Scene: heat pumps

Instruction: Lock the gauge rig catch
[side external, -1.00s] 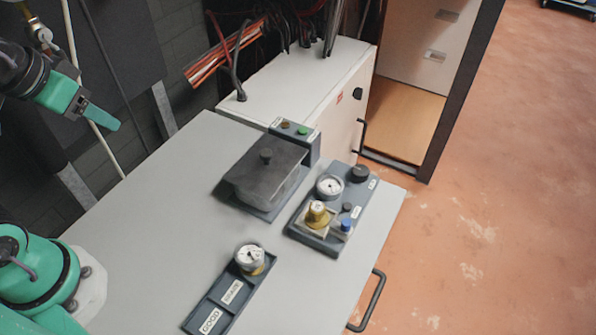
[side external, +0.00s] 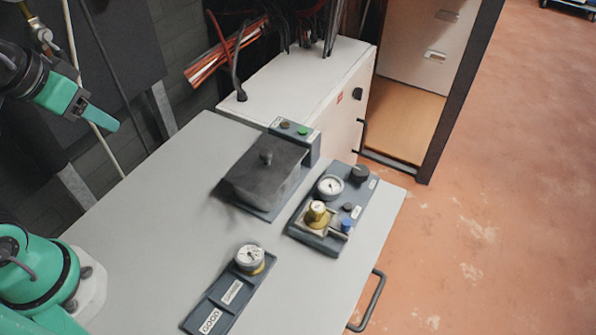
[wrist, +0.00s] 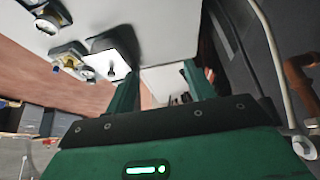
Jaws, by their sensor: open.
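The gauge rig (side external: 312,242) is a dark grey plate on the bench with a round dial, a brass fitting on a pale block, a blue knob and a black knob. It also shows, small and tilted, in the wrist view (wrist: 68,60). I cannot tell which part is the catch or how it is set. My gripper (side external: 107,122) is at the upper left, high and well apart from the rig. In the wrist view its green fingers (wrist: 160,88) are spread, with nothing between them.
A dark lidded box (side external: 262,172) with a green button behind it stands left of the rig. A tray (side external: 222,297) with a loose gauge (side external: 250,258) lies nearer. A white cabinet (side external: 300,80) with cables is behind. The bench's left part (side external: 150,190) is clear.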

